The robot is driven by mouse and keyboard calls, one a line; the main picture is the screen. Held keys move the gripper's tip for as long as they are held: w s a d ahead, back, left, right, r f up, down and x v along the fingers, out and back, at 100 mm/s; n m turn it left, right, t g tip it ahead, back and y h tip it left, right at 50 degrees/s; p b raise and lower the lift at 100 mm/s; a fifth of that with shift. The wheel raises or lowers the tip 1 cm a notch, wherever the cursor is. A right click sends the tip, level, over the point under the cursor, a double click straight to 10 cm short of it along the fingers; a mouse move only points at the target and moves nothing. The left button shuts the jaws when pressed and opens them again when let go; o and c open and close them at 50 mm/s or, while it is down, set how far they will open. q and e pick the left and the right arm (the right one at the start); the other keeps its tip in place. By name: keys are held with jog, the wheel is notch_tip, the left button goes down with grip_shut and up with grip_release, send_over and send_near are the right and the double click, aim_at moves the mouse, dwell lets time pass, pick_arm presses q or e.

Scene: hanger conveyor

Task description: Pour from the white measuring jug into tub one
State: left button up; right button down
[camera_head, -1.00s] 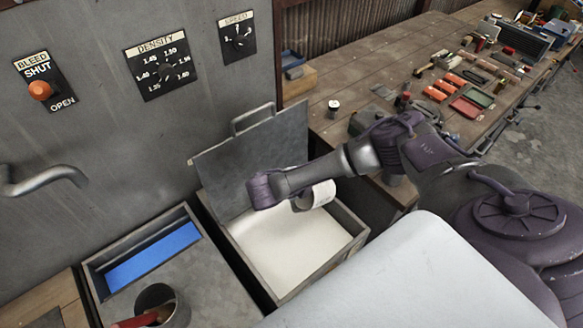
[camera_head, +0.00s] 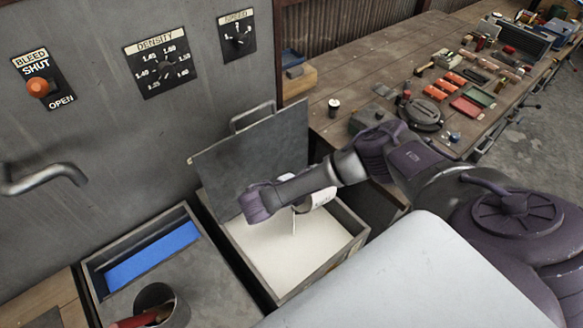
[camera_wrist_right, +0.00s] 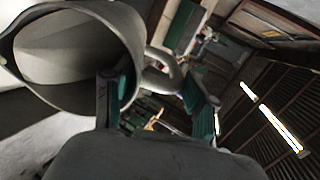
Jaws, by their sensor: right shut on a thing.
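The white measuring jug (camera_head: 319,200) is partly behind my right arm, tilted above an open tub (camera_head: 349,240) of white material. A thin pale streak (camera_head: 294,222) runs down below it; I cannot tell for sure that it is a stream. In the right wrist view the jug (camera_wrist_right: 75,45) shows its wide mouth at upper left. My right gripper (camera_wrist_right: 155,105) is shut on the jug's handle (camera_wrist_right: 168,78), which lies between its green-padded fingers. No number shows on the tub. My left gripper is not in view.
A raised grey lid (camera_head: 255,155) stands behind the tub. To the left are a box with a blue interior (camera_head: 153,255) and a dark cup (camera_head: 163,305) holding tools. A metal spout (camera_head: 45,179) juts from the panel. A cluttered workbench (camera_head: 400,60) stands at upper right.

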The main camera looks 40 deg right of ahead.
jog(key=shift+a+f+h, duration=0.15)
jog(key=shift+a+h, duration=0.15)
dwell(0.4)
jog(key=shift+s+a+f+h+p, duration=0.15)
jog(key=shift+a+f+h+p, duration=0.2)
jog(key=shift+a+h, duration=0.2)
jog(key=shift+f, duration=0.1)
dwell(0.5)
jog(key=shift+a+f+t+h, duration=0.3)
jog(key=shift+a+h, duration=0.15)
jog(key=shift+h, duration=0.1)
jog(key=shift+s+f, duration=0.15)
jog(key=shift+f, duration=0.05)
dwell(0.5)
jog(key=shift+s+a+f+h, duration=0.1)
jog(key=shift+a+f+h, duration=0.25)
jog(key=shift+a+h, duration=0.2)
jog(key=shift+f+h, duration=0.1)
jog(key=shift+h, duration=0.15)
dwell(0.4)
